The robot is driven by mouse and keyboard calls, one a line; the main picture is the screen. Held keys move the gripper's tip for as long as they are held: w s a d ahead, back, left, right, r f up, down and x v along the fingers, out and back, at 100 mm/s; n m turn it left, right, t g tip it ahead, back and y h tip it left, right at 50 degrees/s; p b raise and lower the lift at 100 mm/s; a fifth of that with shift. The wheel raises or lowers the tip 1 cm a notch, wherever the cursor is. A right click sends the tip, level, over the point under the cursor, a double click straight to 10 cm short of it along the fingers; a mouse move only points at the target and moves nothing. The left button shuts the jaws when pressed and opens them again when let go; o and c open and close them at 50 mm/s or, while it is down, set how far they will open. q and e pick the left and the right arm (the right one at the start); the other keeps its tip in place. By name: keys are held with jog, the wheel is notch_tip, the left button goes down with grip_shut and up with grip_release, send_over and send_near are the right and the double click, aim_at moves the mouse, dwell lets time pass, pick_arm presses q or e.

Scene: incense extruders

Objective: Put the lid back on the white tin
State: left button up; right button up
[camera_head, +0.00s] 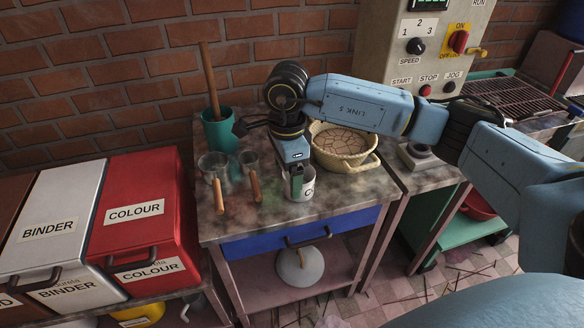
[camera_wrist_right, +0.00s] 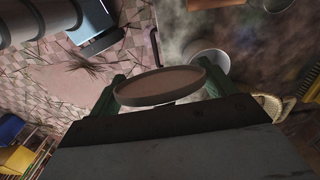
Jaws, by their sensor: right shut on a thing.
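The white tin (camera_head: 301,191), marked with a dark letter, stands near the front edge of the worktable. My right gripper (camera_head: 296,182) comes down over it, and its green fingers cover part of the tin. In the right wrist view the gripper is shut on a round, pale grey-brown lid (camera_wrist_right: 160,86), held between the two green fingers. A pale round vessel (camera_wrist_right: 209,57), seemingly the tin, shows beyond the lid and apart from it in that picture. In the head view I cannot make out the lid. My left gripper is not in view.
A woven basket (camera_head: 343,146) stands right of the tin. The worktable (camera_head: 262,219) ends just in front of the tin. Labelled bins (camera_head: 134,215) stand farther left.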

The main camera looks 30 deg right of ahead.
jog(key=s+a+r+n, duration=0.1)
jog(key=n, duration=0.5)
jog(key=s+a+n, duration=0.1)
jog(key=n, duration=0.6)
jog(key=s+a+r+n, duration=0.1)
jog(key=n, duration=0.6)
jog(key=shift+a+r, duration=0.2)
jog(key=shift+r, duration=0.1)
